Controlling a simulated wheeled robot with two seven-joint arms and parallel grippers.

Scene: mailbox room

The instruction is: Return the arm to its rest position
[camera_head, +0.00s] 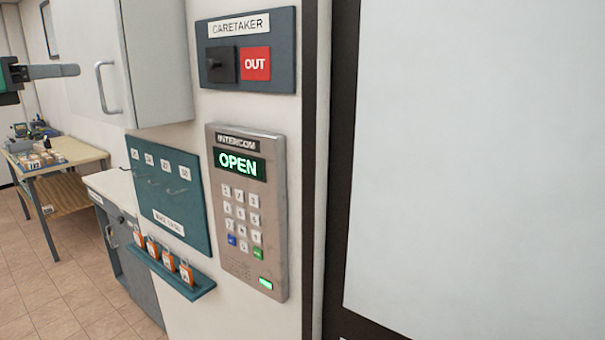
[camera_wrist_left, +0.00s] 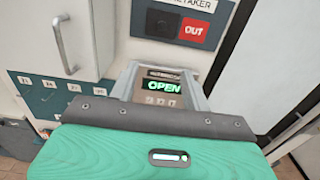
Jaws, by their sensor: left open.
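My left gripper (camera_head: 72,71) comes in at the upper left edge of the head view, in front of the wall cabinet and apart from it. In the left wrist view its two grey fingers stand apart with nothing between them. The intercom (camera_head: 249,213) on the wall has a lit green display reading OPEN; it also shows beyond the fingers in the left wrist view (camera_wrist_left: 162,86). My right gripper is in neither view.
A caretaker panel (camera_head: 247,51) with a red OUT sign is above the intercom. A hook board (camera_head: 171,190) and a ledge with orange tags (camera_head: 168,268) are left of it. A wall cabinet (camera_head: 158,60) juts out at upper left. A wooden table (camera_head: 76,150) stands far left.

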